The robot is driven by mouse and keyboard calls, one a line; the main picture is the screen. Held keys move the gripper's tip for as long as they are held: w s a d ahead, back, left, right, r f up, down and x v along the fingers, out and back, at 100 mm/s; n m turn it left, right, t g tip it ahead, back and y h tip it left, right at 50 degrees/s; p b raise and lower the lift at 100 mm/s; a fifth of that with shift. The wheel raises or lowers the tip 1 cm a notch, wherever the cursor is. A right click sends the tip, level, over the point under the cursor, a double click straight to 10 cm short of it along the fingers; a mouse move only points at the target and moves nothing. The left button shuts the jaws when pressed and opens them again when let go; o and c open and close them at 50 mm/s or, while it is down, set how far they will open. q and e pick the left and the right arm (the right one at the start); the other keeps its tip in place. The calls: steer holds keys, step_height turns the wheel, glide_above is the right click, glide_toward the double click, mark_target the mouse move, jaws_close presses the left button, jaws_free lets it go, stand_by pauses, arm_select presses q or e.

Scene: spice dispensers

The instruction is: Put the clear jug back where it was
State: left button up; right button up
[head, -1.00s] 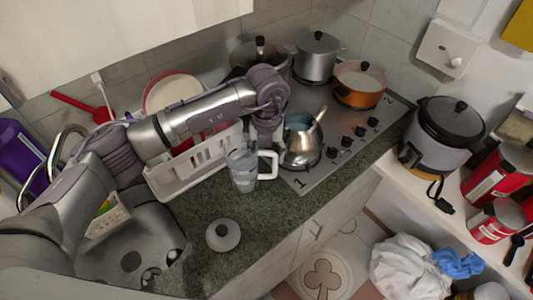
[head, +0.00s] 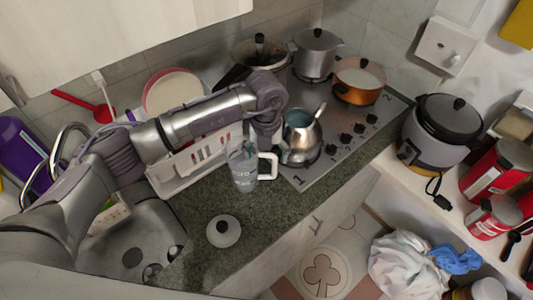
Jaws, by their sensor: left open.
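The clear jug (head: 243,172) with a white handle stands upright on the green stone counter (head: 200,198), beside the white dish rack and near the left edge of the stove. My left gripper (head: 264,138) comes down from above, just behind and to the right of the jug, between it and the silver kettle (head: 301,140). It is open with nothing seen in it. Its fingertips are partly hidden, and I cannot tell whether they touch the jug. My right gripper is not in view.
The dish rack (head: 170,178) is to the left, above the sink (head: 130,250). An orange pot (head: 359,82) and a silver pot (head: 315,55) stand on the stove. The counter between lid and jug is clear.

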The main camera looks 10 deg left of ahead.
arm_select(q)
step_height(320, 180, up, 12)
steer(key=b, duration=0.5)
steer(key=shift+s, duration=0.1)
